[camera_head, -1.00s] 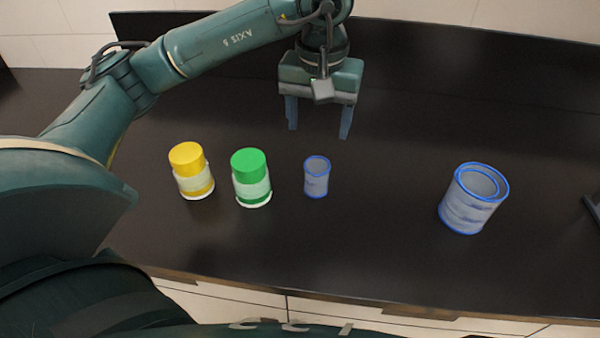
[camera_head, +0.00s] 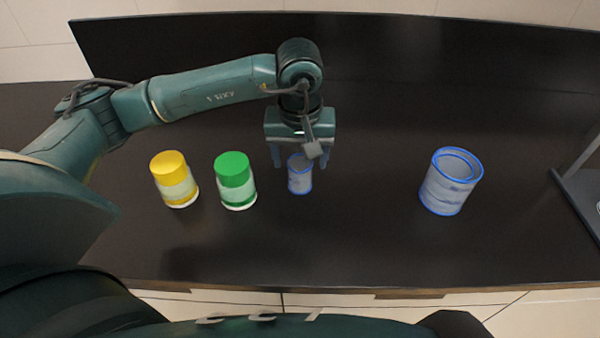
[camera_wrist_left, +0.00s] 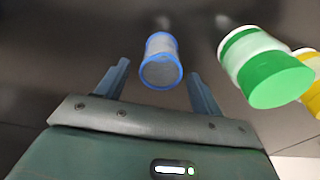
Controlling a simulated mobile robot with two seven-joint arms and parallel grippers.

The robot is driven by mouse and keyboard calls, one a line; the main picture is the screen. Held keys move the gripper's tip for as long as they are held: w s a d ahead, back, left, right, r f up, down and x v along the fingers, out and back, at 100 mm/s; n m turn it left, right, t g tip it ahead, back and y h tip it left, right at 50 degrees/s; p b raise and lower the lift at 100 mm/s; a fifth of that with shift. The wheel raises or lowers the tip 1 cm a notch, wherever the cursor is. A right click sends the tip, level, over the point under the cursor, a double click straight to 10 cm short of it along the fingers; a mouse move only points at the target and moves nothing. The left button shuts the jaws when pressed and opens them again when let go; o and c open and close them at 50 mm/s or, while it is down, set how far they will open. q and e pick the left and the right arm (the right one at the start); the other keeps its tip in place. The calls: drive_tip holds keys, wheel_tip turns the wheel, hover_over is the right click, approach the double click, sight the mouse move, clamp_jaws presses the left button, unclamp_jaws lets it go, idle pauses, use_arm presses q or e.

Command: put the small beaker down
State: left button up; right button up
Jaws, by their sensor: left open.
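The small beaker (camera_head: 299,178), clear with blue rims, stands upright on the black counter. It also shows in the left wrist view (camera_wrist_left: 160,62), between and just beyond the two fingers, with dark gaps on both sides. My left gripper (camera_head: 300,166) is open over the beaker, one finger to each side. The beaker's rim is partly covered by a part of the gripper in the head view. My right gripper is not in view.
A green-capped jar (camera_head: 236,182) and a yellow-capped jar (camera_head: 174,180) stand left of the small beaker. A larger blue-rimmed beaker (camera_head: 450,182) stands to the right, with clear counter (camera_head: 365,215) between. A dark grey object (camera_head: 585,180) is at the right edge.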

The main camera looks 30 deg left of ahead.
use_arm(q)
wheel_tip(320, 180, down, 4)
drive_tip(key=shift+f+p, duration=0.1)
drive_tip(key=shift+p, duration=0.25)
drive_tip(key=shift+c, duration=0.4)
drive_tip(key=c, duration=1)
